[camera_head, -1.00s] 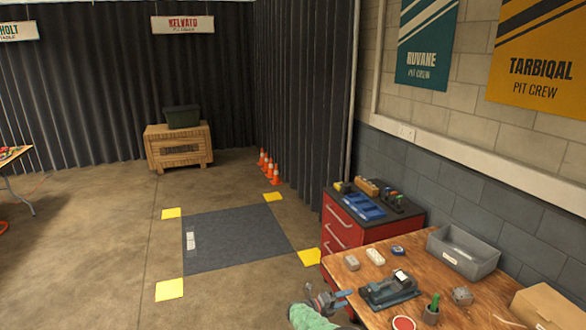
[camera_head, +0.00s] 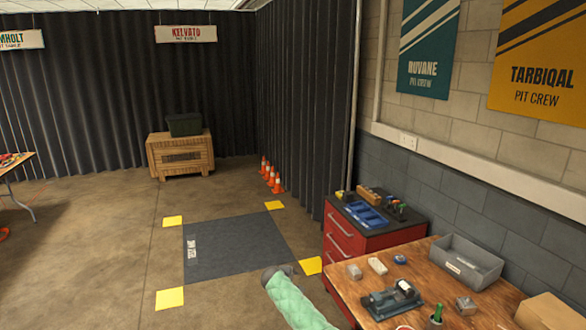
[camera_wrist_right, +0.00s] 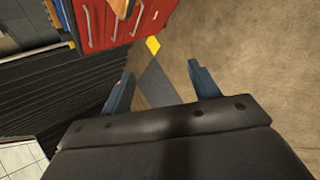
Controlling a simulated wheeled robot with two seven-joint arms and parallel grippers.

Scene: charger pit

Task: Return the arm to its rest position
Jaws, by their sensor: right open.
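My right arm, in a green quilted sleeve, reaches in from the bottom of the head view, left of the wooden workbench (camera_head: 455,285). Its dark wrist end shows there, but the fingers are hidden. In the right wrist view my right gripper (camera_wrist_right: 158,85) is open, its two blue-grey fingers wide apart with nothing between them. Beyond the fingers lie the dark floor mat (camera_wrist_right: 158,86) and a yellow corner marker (camera_wrist_right: 153,45). My left gripper is not in view.
The red tool cabinet (camera_head: 345,237) stands at the bench's left end. The bench carries a grey bin (camera_head: 468,262), a dark device (camera_head: 392,301) and small parts. Orange cones (camera_head: 277,183) and a wooden crate (camera_head: 180,155) stand farther back.

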